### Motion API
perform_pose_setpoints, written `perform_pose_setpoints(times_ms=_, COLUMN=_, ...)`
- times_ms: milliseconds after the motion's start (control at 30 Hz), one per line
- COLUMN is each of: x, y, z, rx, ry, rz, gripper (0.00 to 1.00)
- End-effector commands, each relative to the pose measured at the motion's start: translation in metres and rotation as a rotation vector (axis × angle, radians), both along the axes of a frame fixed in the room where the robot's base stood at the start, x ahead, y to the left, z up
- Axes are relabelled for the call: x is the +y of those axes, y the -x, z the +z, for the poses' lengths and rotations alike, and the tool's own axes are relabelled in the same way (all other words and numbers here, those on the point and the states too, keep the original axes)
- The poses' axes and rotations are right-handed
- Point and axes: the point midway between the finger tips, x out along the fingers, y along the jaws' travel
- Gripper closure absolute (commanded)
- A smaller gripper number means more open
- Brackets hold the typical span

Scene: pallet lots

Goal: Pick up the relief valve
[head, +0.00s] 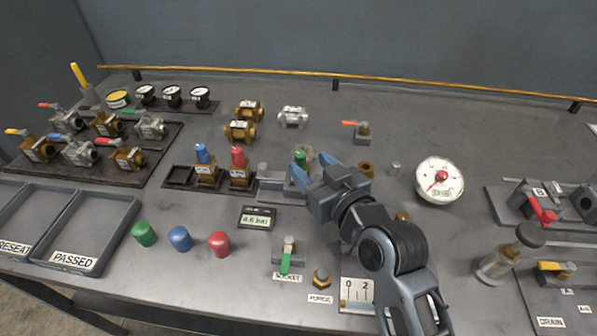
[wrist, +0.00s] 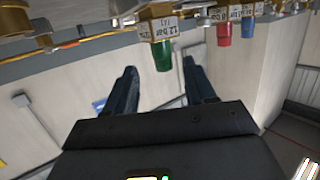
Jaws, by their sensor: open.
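A green-capped brass relief valve (head: 300,158) stands in the middle of the bench, partly hidden behind my gripper. In the wrist view, which looks upside down, the same valve (wrist: 162,55) shows a 12 bar label. My gripper (head: 312,170) is open and empty, close to this valve. In the wrist view the green cap lies between the fingertips (wrist: 164,76), with space on both sides. A blue-capped valve (head: 203,168) and a red-capped valve (head: 239,170) stand in holders to the left. The task does not say which of these valves it means.
Loose green (head: 143,233), blue (head: 180,238) and red (head: 219,244) caps stand at the front. A display (head: 257,217) reads 4.6 bar. A round gauge (head: 440,180) is to the right of my gripper. The PASSED tray (head: 113,225) is at left.

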Motion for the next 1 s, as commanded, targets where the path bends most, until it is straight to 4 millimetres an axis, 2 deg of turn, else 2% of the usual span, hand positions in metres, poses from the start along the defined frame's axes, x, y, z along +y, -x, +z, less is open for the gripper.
perform_pose_setpoints(times_ms=300, x=0.025, y=-0.032, z=-0.008, rx=0.000, ry=0.000, rz=0.000, gripper=0.45)
perform_pose_setpoints(times_ms=633, x=0.028, y=-0.037, z=-0.010, rx=-0.001, ry=0.000, rz=-0.001, gripper=0.45)
perform_pose_setpoints(times_ms=1000, x=0.028, y=-0.037, z=-0.010, rx=-0.001, ry=0.001, rz=-0.001, gripper=0.81)
